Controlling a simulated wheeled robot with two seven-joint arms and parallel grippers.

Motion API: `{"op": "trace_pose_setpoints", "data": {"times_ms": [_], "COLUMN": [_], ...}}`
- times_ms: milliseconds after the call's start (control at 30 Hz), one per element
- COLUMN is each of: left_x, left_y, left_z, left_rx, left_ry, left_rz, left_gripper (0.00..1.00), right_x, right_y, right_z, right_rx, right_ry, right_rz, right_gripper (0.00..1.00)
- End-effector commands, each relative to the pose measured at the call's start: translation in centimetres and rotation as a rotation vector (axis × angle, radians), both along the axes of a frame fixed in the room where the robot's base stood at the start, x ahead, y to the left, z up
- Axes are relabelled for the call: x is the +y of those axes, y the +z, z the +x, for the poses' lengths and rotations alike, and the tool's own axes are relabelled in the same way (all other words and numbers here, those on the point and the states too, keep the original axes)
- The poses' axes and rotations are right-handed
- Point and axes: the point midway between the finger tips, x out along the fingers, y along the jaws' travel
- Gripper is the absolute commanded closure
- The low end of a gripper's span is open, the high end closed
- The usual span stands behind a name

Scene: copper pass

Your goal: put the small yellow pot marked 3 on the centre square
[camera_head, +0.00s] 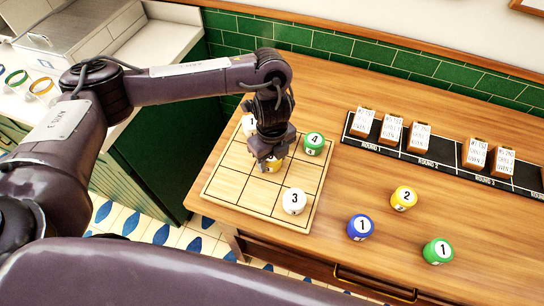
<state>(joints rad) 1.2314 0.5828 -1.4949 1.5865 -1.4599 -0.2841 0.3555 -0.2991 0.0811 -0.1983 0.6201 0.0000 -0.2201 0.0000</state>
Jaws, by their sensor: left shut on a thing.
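My left gripper (269,161) points down over the middle of the wooden grid board (226,188). It is shut on a yellow pot (273,167), which shows only in part below the fingers. Its number is hidden, and I cannot tell whether it touches the board. A green pot marked 4 (314,144) stands on the board to the right of the gripper. A white pot marked 3 (293,201) stands toward the near right corner. A white pot (249,126) at the far left corner is partly hidden by my arm. My right gripper is not in view.
On the table right of the board stand a yellow pot marked 2 (403,198), a blue pot marked 1 (360,228) and a green pot marked 1 (437,251). A black strip (440,164) with several labelled blocks lies behind them. The board's left and near-left squares are clear.

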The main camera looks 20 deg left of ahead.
Motion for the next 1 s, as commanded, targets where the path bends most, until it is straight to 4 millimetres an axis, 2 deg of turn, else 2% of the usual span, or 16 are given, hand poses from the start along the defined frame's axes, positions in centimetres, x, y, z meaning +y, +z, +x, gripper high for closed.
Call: {"op": "trace_pose_setpoints", "data": {"times_ms": [133, 167, 300, 667, 767, 1000], "left_x": [0.0, 0.0, 0.0, 0.0, 0.0, 0.0], "left_y": [-0.5, -0.3, -0.3, 0.3, 1.4, 6.1], "left_z": [0.0, 0.0, 0.0, 0.0, 0.1, 0.2], "left_rx": [0.001, 0.0, 0.001, -0.001, -0.004, -0.008], "left_ry": [0.0, 0.0, 0.0, -0.001, -0.003, -0.002], "left_rz": [-0.001, 0.0, 0.0, -0.001, -0.001, 0.001], "left_gripper": [0.77, 0.47, 0.29, 0.29, 0.29, 0.29], "right_x": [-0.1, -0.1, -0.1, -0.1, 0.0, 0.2], "right_y": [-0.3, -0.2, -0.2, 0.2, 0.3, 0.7], "right_z": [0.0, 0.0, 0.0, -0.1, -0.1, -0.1], "right_rx": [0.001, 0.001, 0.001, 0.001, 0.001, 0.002], "right_ry": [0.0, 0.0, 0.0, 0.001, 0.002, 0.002], "right_rz": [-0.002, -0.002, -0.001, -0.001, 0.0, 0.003], "right_gripper": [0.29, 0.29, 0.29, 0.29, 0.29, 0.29]}}
